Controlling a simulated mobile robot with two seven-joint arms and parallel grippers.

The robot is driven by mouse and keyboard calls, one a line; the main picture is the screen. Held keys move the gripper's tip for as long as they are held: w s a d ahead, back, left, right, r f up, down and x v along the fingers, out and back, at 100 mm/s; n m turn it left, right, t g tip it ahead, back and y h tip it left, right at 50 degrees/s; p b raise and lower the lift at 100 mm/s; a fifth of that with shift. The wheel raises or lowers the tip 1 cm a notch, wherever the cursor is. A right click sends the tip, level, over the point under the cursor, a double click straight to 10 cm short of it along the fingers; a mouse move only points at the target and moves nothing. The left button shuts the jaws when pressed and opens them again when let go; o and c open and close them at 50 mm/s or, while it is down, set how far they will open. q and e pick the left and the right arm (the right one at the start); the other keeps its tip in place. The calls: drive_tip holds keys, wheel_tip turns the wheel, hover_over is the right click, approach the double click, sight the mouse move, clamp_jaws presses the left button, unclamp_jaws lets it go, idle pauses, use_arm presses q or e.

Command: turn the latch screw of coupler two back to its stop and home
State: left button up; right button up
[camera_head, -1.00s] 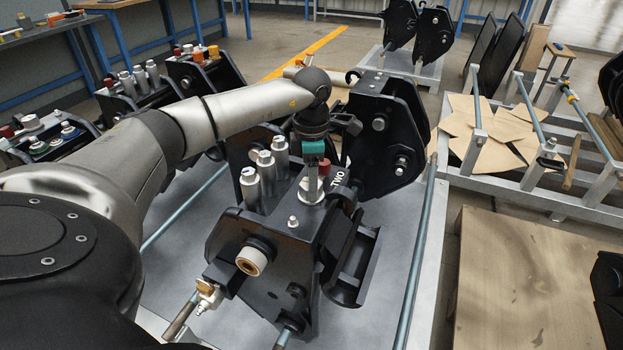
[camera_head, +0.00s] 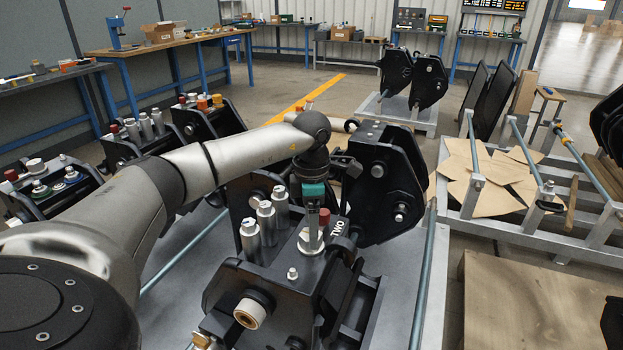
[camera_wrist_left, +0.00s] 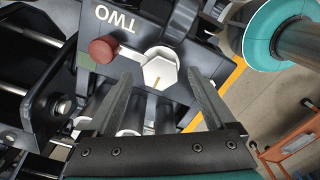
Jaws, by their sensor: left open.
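Coupler two (camera_head: 280,262) is a black block marked TWO, in the middle of the head view. Its latch screw (camera_wrist_left: 160,70) has a pale hexagonal head with a short gold mark, seen in the wrist view. A dark red knob (camera_wrist_left: 102,50) sits beside it, and it also shows in the head view (camera_head: 324,215). My left gripper (camera_head: 312,240) points down over the screw. In the wrist view its two fingers (camera_wrist_left: 160,75) are apart, one on each side of the screw head. Contact cannot be told. My right gripper is not in view.
Several silver cylinders (camera_head: 266,218) stand on the block beside the gripper. A black plate bracket (camera_head: 385,180) rises behind it. More couplers (camera_head: 140,145) stand at the left. A rack with brown sheets (camera_head: 490,185) and a wooden top (camera_head: 535,300) are at the right.

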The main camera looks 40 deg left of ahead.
use_arm(q)
wheel_tip(320, 180, up, 13)
drive_tip(key=p, duration=0.4)
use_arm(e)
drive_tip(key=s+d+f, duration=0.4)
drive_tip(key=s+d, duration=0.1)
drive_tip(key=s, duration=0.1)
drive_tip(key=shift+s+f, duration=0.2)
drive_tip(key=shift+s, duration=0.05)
